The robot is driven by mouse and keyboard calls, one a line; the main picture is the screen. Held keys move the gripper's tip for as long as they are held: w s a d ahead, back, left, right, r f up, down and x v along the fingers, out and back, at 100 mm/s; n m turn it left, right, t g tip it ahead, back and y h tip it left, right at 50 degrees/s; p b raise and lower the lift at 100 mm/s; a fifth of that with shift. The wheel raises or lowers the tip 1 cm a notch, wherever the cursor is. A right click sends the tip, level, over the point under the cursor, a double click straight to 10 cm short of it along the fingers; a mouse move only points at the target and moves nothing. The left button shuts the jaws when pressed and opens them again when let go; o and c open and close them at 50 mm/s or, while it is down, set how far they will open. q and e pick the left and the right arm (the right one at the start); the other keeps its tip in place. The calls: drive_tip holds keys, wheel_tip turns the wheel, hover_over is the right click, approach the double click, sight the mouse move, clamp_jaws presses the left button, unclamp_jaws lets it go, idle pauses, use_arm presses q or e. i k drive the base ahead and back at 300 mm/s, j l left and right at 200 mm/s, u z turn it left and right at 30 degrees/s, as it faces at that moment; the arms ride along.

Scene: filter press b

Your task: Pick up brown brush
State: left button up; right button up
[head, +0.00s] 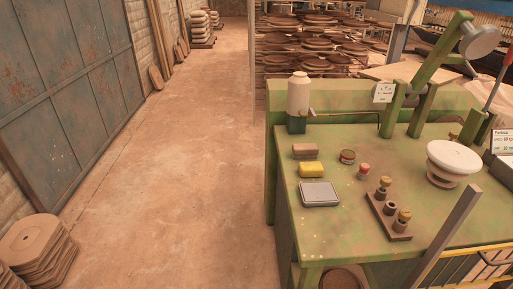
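A small brown block-shaped item (305,151), which looks like the brown brush, lies on the green table top (345,230) near its far left part. Its bristles cannot be made out. A yellow block (312,170) lies just in front of it, and a flat grey-white pad or box (319,193) lies in front of that. Neither of my grippers is in view.
A white bottle (298,92) stands behind the brown item. A small round tin (347,157), a red-topped item (363,170), a brown rack (388,216) and a white dish (453,158) stand to the right. The floor (180,150) left of the table is clear.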

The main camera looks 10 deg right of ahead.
sight(302, 151)
drive_tip(key=i+j+u, duration=0.35)
drive_tip(key=i+j, duration=0.25)
drive_tip(key=i+j+u, duration=0.4)
drive_tip(key=i, duration=0.25)
drive_tip(key=i+j+z, duration=0.1)
drive_tip(key=i+z, duration=0.2)
drive_tip(key=i, duration=0.25)
drive_tip(key=i+j+z, duration=0.35)
drive_tip(key=i, duration=0.2)
drive_tip(key=i+l, duration=0.05)
drive_tip(key=l, duration=0.05)
